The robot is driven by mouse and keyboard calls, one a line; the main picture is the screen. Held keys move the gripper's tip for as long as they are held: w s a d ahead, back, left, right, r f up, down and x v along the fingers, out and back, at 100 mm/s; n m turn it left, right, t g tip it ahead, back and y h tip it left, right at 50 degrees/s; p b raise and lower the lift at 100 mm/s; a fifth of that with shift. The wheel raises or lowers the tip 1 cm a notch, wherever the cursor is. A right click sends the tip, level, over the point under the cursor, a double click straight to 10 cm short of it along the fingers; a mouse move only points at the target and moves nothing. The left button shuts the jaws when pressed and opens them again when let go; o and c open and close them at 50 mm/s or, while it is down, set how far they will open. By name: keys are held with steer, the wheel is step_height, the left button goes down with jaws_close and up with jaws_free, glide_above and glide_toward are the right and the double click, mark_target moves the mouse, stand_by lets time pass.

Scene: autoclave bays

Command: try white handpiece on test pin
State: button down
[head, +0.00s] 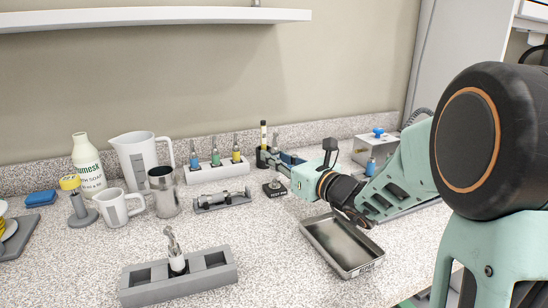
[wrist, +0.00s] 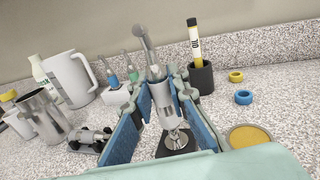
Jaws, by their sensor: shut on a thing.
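My gripper (wrist: 165,85) is shut on a silver handpiece (wrist: 158,92) with a pale, whitish middle band. The handpiece stands roughly upright between the blue finger pads, its bent head at the top. Just below its lower end is a dark block with a shiny metal round part, the test pin (wrist: 178,143). I cannot tell whether the handpiece touches the pin. In the head view the dark labelled test pin base (head: 274,189) stands below my fingers (head: 283,160). Another handpiece with a white band (head: 177,264) stands in the middle slot of the front grey rack (head: 138,292).
Behind are a white rack (head: 203,176) with blue, green and yellow handpieces and a black cup (wrist: 201,80) holding a marker. A grey cradle (head: 238,197) and a metal cup (head: 164,195) stand left. A metal tray (head: 325,244) lies front right. The counter between rack and tray is clear.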

steer(key=shift+f+b, duration=1.35)
stand_by(0.5)
steer(key=shift+r, duration=0.25)
stand_by(0.6)
steer(key=shift+r+p, duration=1.45)
steer(key=shift+r, duration=0.4)
